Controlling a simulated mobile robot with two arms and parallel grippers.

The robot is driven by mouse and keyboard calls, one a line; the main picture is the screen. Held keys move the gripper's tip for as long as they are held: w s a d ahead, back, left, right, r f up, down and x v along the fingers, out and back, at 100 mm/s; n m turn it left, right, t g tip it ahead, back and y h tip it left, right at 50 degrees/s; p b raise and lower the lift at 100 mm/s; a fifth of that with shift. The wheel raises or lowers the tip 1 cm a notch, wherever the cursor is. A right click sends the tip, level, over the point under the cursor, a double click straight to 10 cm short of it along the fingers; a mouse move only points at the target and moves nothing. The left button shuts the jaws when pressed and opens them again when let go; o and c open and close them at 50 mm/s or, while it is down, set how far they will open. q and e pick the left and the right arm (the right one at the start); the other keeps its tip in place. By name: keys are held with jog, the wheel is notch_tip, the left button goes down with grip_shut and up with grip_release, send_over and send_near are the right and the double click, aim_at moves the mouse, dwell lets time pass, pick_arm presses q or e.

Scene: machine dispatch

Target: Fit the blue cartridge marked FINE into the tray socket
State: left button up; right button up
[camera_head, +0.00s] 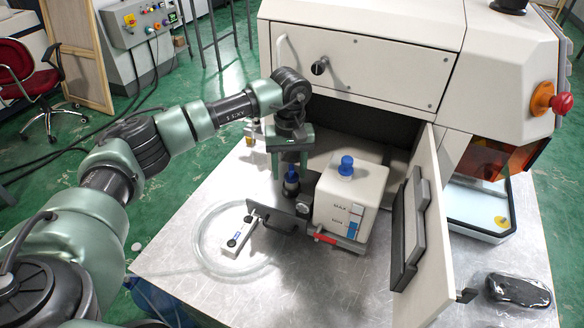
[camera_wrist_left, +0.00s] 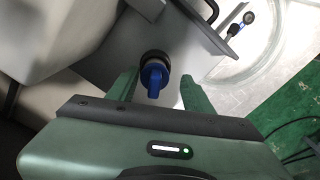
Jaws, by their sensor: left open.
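A blue cartridge (camera_head: 291,184) stands upright below my left gripper (camera_head: 290,166), on what looks like the grey pull-out tray (camera_head: 280,217) at the machine's opening. In the left wrist view the blue cartridge (camera_wrist_left: 153,82) shows between the two open green fingers (camera_wrist_left: 158,88), with visible gaps on both sides. A dark ring (camera_wrist_left: 155,57) lies at its far end. I cannot tell whether it is seated in a socket, nor how far the fingers reach down around it. No FINE marking is readable. My right gripper is not in view.
A white tank (camera_head: 350,200) with a blue cap stands close right of the gripper, with a red lever (camera_head: 325,238) in front. The open door (camera_head: 425,230) is further right. A white block (camera_head: 238,232) and clear hose (camera_head: 205,262) lie left.

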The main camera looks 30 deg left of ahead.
pick_arm(q)
jog(key=shift+r, duration=0.45)
jog(key=shift+d+r+p, duration=0.25)
jog(key=shift+r+p, duration=0.2)
jog(key=shift+r, duration=0.35)
jog(key=shift+w+r+p, duration=0.1)
jog(key=shift+r+p, duration=0.5)
jog(key=shift+r, duration=0.6)
jog(key=shift+f, duration=0.1)
